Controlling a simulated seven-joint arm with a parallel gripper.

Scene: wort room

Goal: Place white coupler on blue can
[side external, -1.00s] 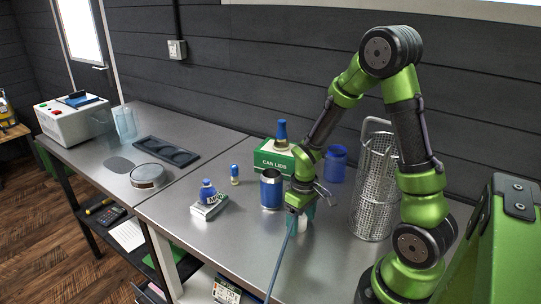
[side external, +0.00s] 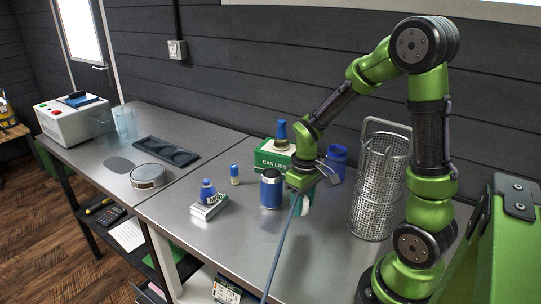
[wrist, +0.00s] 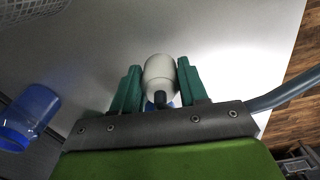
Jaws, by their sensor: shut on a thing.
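The white coupler (wrist: 160,74) is between the two teal fingers of my gripper (wrist: 153,90) in the wrist view, with a dark stub at its near end. In the side view my gripper (side external: 302,200) is raised above the table, just right of the blue can (side external: 271,191). The fingers and wrist mostly hide the coupler there. The can stands upright on the steel table, with a silver band near its top. A small patch of blue shows under the coupler in the wrist view; I cannot tell what it is.
Behind are a green can-lids box (side external: 272,156) with a blue-topped bottle and a blue container (side external: 337,158). A perforated metal basket (side external: 379,185) stands to the right. A small blue bottle on a white box (side external: 208,205) is left. The front table is clear.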

